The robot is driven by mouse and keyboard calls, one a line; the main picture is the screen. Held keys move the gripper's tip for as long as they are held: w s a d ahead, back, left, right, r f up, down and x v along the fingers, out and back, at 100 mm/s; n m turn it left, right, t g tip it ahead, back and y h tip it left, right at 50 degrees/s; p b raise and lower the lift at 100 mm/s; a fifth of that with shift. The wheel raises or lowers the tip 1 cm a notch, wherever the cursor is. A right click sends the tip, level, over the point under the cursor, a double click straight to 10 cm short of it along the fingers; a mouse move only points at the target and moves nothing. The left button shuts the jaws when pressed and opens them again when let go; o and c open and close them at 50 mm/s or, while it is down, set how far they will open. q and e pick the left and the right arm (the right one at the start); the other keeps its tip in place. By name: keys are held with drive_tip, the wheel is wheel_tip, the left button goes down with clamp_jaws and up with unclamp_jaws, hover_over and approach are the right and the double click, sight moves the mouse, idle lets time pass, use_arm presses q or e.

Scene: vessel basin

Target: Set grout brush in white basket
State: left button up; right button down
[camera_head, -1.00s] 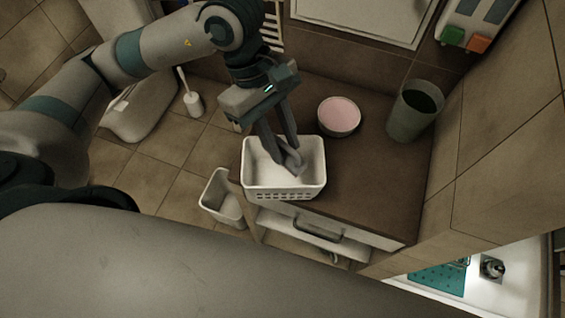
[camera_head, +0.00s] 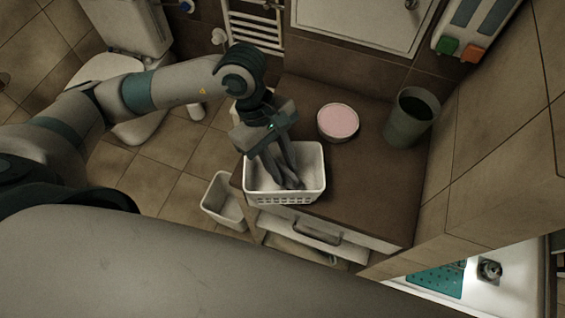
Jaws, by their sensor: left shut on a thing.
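The white basket (camera_head: 258,196) stands upright at the front edge of the brown counter in the head view. My left gripper (camera_head: 286,176) reaches down into it, with its fingertips low inside the basket. It is shut on a small grey thing, which I take to be the grout brush (camera_head: 293,184). The fingers and the basket hide much of this thing, and I cannot tell whether it touches the basket floor. My right gripper is not in view.
A round pink-topped container (camera_head: 339,121) and a grey-green bin (camera_head: 410,118) stand behind and right of the basket on the counter (camera_head: 365,190). The counter right of the basket is clear. A white bin (camera_head: 222,200) stands on the floor at left.

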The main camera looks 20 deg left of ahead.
use_arm(q)
drive_tip(key=shift+f, duration=0.35)
drive_tip(key=o, duration=1)
drive_tip(key=shift+c, duration=0.2)
